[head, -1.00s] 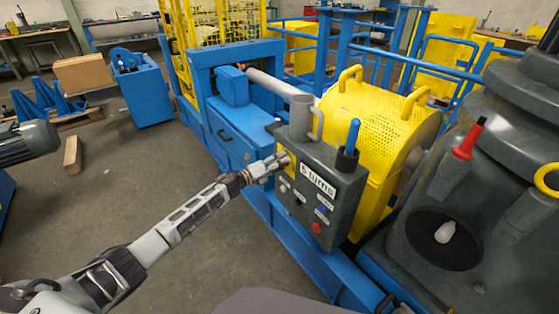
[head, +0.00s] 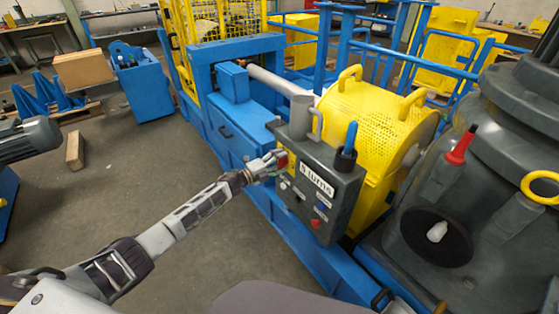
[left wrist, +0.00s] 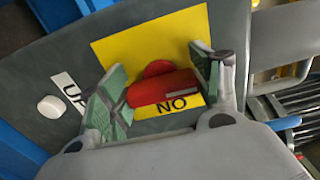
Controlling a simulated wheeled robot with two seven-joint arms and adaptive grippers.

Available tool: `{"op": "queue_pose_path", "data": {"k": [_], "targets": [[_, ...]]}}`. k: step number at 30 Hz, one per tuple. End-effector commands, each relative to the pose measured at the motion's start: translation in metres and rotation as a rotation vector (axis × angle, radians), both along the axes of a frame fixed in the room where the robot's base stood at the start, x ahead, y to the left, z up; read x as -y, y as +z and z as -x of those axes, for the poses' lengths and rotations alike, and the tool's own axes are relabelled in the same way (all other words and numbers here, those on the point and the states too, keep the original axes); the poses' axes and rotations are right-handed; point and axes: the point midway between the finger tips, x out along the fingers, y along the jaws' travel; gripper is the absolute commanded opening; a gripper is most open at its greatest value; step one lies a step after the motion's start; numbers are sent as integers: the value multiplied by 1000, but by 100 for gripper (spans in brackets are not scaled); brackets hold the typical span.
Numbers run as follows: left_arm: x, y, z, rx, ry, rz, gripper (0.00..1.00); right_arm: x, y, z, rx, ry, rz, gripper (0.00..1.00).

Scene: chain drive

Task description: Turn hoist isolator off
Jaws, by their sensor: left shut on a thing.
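The hoist isolator is a red rotary handle (left wrist: 165,88) on a yellow plate (left wrist: 135,45) on the grey control box (head: 345,190). A label reading "NO" as seen in the left wrist view lies beside the handle. The handle also shows as a small red patch (head: 283,160) in the head view. My left gripper (left wrist: 165,92) has its green-padded fingers on either side of the handle and is shut on it. The gripper (head: 279,165) meets the upper left of the box face in the head view. My right gripper is not in view.
The box also carries a "5 turns" label (head: 316,182), a blue button (head: 320,206), a red button (head: 315,224) and a blue-handled lever (head: 349,138). A yellow perforated guard (head: 375,110) stands behind it. Open floor (head: 120,210) lies left.

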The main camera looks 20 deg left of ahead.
Motion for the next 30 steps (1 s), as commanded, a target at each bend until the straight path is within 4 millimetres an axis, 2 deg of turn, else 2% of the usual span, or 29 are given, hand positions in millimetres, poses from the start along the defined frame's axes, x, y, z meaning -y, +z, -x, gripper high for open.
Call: {"op": "queue_pose_path", "data": {"k": [17,18,22,30], "targets": [[-1,0,0,-20,2,25,40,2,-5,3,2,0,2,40],[-1,0,-1,-20,2,25,68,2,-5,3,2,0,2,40],[-1,0,0,-19,2,24,84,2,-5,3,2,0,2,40],[0,0,0,-18,1,23,86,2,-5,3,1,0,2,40]]}}
